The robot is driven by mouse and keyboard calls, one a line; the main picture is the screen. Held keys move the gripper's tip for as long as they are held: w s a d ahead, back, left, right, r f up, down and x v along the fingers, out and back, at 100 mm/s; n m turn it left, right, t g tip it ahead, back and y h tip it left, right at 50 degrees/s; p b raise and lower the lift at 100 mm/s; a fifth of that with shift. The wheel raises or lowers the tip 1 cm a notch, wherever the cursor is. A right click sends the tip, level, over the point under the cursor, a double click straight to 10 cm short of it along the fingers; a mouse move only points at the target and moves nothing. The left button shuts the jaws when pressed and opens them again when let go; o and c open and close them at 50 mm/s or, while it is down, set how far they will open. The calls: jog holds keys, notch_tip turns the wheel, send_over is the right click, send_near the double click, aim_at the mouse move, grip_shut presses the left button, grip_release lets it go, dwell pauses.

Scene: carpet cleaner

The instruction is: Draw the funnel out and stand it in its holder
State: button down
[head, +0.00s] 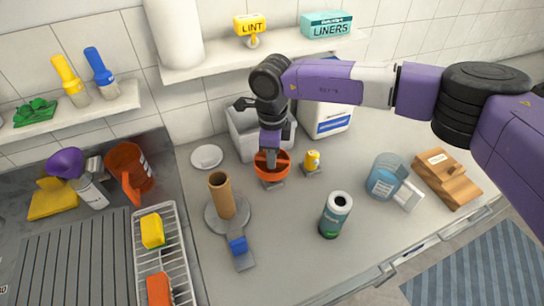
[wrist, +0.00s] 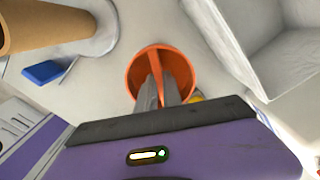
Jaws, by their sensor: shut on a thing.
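The orange funnel (head: 264,172) is at the back middle of the counter, wide mouth up. My gripper (head: 271,163) points down into its mouth. In the wrist view the two fingers (wrist: 160,88) reach into the round orange funnel (wrist: 136,75) and are shut on it, at an orange strip across the mouth. A small grey base (head: 272,185), perhaps the holder, shows just under the funnel. The funnel's spout is hidden, and I cannot tell whether it sits in the base or hangs above it.
A yellow item (head: 312,160) stands close right of the funnel. A white bin (head: 243,130) is behind it. A brown tube (head: 221,195) stands on a grey disc to the left.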

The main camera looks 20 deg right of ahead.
jog(key=shift+f+b, duration=0.7)
jog(key=shift+f, duration=0.4)
jog(key=c, duration=1.4)
grip_release()
jog(key=shift+r, duration=0.1)
jog(key=shift+c, duration=0.2)
jog(key=shift+r+b, duration=0.8)
jog(key=shift+r, duration=3.1)
jog(key=shift+s, duration=0.1)
